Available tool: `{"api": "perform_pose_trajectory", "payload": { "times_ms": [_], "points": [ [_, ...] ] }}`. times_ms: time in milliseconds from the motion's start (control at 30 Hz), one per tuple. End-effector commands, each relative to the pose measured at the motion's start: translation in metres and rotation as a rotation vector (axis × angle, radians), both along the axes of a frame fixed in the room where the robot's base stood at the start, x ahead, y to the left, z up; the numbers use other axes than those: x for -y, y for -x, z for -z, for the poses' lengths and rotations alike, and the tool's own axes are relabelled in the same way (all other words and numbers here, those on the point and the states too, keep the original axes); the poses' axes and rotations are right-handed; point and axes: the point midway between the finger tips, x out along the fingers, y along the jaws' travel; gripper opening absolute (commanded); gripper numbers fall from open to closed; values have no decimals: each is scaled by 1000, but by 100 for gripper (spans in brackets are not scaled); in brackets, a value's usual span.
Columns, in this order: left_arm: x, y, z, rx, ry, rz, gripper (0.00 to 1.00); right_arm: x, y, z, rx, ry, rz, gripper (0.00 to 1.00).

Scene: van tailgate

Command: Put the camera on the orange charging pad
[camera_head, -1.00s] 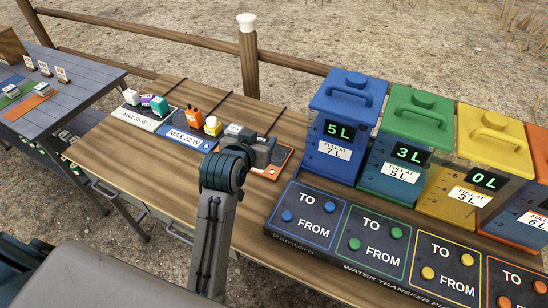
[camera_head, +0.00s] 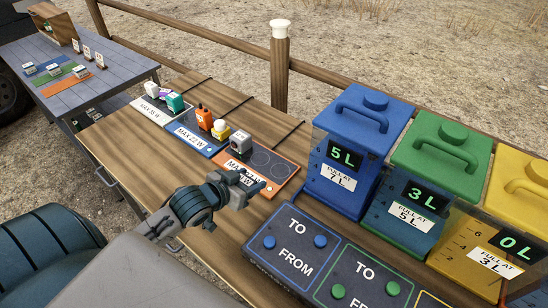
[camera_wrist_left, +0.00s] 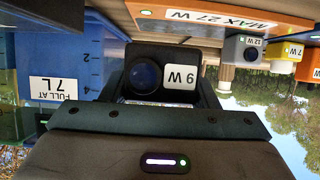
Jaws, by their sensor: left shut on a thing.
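In the left wrist view, which looks upside down, the black camera (camera_wrist_left: 145,76), with a round lens and a "9 W" label, sits between the fingers of my left gripper (camera_head: 244,188). The gripper is shut on it. In the head view the gripper is at the front edge of the orange charging pad (camera_head: 272,164) and hides most of the camera. The pad's front edge, reading "MAX 27 W", shows in the left wrist view (camera_wrist_left: 205,20). A grey device (camera_head: 240,144), marked "12 W" in the wrist view, stands on the pad's left part. The pad's right part looks bare. My right gripper is out of view.
A blue pad (camera_head: 203,142) holds an orange and a yellow device. The blue water tank (camera_head: 350,155) stands close to the right of the orange pad, behind the button panel (camera_head: 300,250). A second table (camera_head: 75,96) is at left.

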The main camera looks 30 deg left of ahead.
Motion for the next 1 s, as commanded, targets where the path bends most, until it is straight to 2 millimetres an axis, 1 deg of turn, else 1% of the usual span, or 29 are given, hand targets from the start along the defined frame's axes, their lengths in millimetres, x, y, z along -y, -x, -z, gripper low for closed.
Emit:
{"api": "perform_pose_trajectory", "payload": {
  "times_ms": [200,400,500,600,700,767,1000],
  "points": [
    [10,-48,0,5,10,-2,28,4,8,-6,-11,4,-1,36],
    [18,-100,4,3,9,-2,28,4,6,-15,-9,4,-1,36],
    [22,-122,7,2,7,-1,28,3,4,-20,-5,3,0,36],
    [24,-138,10,1,4,-1,28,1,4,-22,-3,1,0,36],
    [26,-146,12,2,2,0,28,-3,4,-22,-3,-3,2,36],
    [26,-148,15,0,1,0,28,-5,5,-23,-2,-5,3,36],
    [26,-147,45,-2,1,0,28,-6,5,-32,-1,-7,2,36]
  ]
}}
